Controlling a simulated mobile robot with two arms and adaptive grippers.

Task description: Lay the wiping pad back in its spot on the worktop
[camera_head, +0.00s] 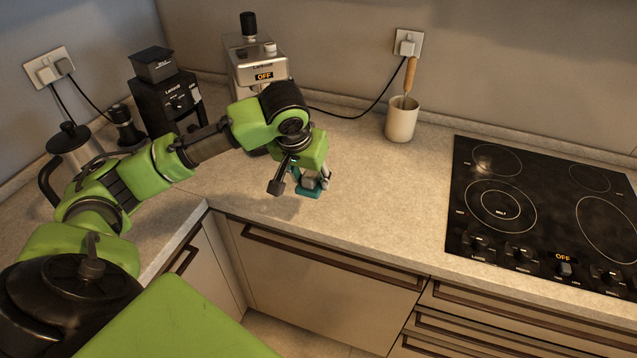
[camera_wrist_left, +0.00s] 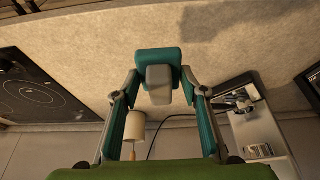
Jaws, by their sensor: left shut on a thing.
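The wiping pad is a small teal block with a grey grip; it shows in the head view (camera_head: 308,191) and the left wrist view (camera_wrist_left: 155,57). My left gripper (camera_head: 314,179) is shut on the pad, its fingers at both sides of the grey grip in the wrist view (camera_wrist_left: 159,86). The pad is over the pale worktop (camera_head: 355,205), near the front edge by the inner corner. A shadow falls beside it; I cannot tell whether the pad touches the surface. The arm hides part of the worktop behind. My right gripper is out of view.
An espresso machine (camera_head: 258,66), a black grinder (camera_head: 165,102) and a metal jug (camera_head: 75,145) stand at the back left. A white cup (camera_head: 402,120) with a wooden-handled tool stands by the wall. A black hob (camera_head: 540,215) is at right. The worktop between pad and hob is clear.

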